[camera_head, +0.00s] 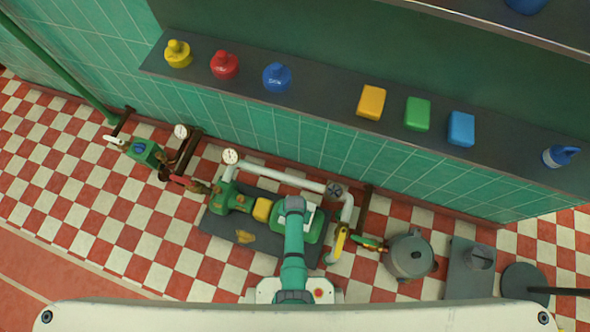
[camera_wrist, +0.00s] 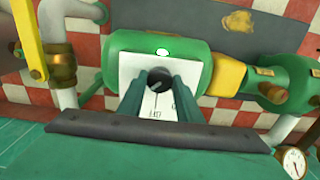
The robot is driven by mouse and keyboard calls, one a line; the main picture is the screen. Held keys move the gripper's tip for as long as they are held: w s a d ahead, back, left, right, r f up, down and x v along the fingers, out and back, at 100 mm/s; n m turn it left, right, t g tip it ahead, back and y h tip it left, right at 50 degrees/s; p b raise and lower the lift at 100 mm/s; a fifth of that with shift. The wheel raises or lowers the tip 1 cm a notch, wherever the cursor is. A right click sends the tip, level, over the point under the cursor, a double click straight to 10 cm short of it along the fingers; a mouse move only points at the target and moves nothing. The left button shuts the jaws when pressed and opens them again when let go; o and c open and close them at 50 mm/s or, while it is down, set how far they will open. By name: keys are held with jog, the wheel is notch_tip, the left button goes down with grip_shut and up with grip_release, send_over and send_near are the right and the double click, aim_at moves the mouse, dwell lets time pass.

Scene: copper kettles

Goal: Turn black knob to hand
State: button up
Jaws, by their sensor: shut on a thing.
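The black knob (camera_wrist: 160,79) sits on a white panel (camera_wrist: 130,68) on the side of a green pump motor (camera_wrist: 250,38). My gripper (camera_wrist: 160,88) is shut on the knob, with one teal finger on each side of it. A lit green lamp (camera_wrist: 162,52) shows just above the knob in the wrist view. Small dark markings are on the panel below the knob, too blurred to read, and I cannot tell the knob's setting. In the head view, my arm hides the knob; the green motor (camera_head: 312,229) and a corner of the panel (camera_head: 310,210) show beside it.
A yellow coupling (camera_head: 262,210) and green pump (camera_head: 230,198) adjoin the motor. A white pipe (camera_head: 285,178) runs behind, with a gauge (camera_head: 230,156). A yellow lever (camera_head: 341,239) and grey pot (camera_head: 409,254) stand to the right. A shelf (camera_head: 320,104) with bottles and blocks lies beyond.

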jog(key=shift+s, duration=0.1)
jog(key=o, duration=1)
jog(key=shift+o, duration=0.2)
notch_tip(320, 180, up, 11)
jog(key=shift+f, duration=0.15)
